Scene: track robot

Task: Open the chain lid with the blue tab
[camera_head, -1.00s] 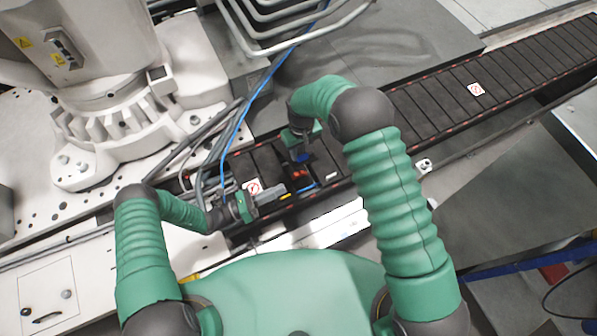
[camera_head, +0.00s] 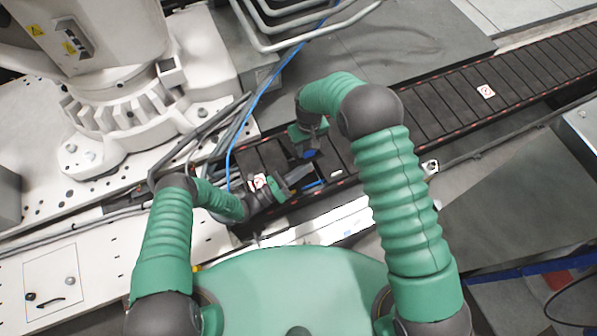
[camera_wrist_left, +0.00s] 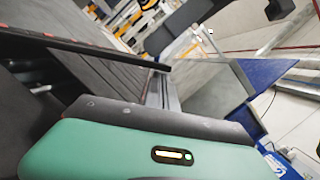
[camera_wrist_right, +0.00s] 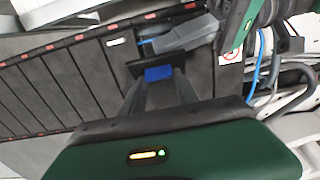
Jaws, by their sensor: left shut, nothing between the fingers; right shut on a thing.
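The blue tab (camera_wrist_right: 158,73) is between the fingertips of my right gripper (camera_wrist_right: 160,78) in the right wrist view. It is on a dark chain lid (camera_wrist_right: 135,68), which seems tilted up from the chain; its hinge is hidden.
The black cable chain (camera_head: 440,108) runs from lower left to upper right, with red marks along its edges. A blue cable (camera_head: 246,118) and grey hoses lie left of my grippers. A white robot base (camera_head: 120,110) stands at left.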

